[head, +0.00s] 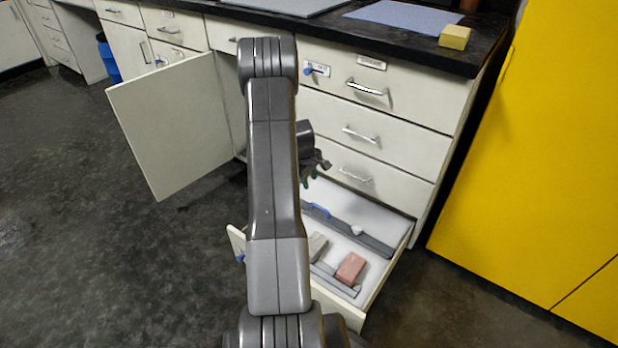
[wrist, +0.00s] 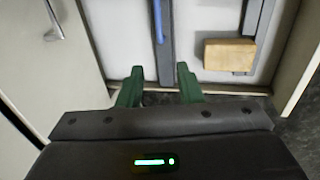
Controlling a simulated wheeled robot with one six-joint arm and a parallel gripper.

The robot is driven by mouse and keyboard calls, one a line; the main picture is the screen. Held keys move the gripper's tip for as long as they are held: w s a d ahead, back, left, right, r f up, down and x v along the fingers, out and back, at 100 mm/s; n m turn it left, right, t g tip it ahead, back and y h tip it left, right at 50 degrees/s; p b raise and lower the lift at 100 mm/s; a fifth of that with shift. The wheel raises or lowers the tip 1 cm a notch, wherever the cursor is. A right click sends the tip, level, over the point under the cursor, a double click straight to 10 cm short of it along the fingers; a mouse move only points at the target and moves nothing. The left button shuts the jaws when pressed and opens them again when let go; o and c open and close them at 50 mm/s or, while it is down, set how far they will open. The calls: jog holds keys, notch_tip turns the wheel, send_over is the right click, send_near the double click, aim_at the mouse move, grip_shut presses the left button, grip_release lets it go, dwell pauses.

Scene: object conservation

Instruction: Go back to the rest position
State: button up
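My gripper (head: 314,172) is partly hidden behind my arm in the head view, above the back of the open bottom drawer (head: 398,240). In the wrist view its two green fingers are spread apart, and my gripper (wrist: 160,84) is open with nothing between the fingertips. My arm stands across the middle of the head view and hides part of the drawer.
The drawer holds a pink block (head: 350,268), a grey-beige block (head: 317,246) and a blue-handled item (head: 318,211). A tan block (wrist: 229,54) shows in the wrist view. An open cabinet door (head: 172,125) juts out left. A yellow cabinet (head: 540,160) stands right.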

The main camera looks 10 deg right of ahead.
aim_at(314, 204)
jog(key=f+b, duration=0.1)
jog(key=f, duration=0.3)
jog(key=w+d+f+b, duration=0.1)
jog(key=f+b, duration=0.1)
jog(key=f, duration=0.3)
jog(key=w+d+f+b, duration=0.1)
jog(key=f, duration=0.3)
jog(key=shift+f+b, duration=0.35)
jog(key=shift+b, duration=0.05)
jog(key=shift+s+a, duration=0.35)
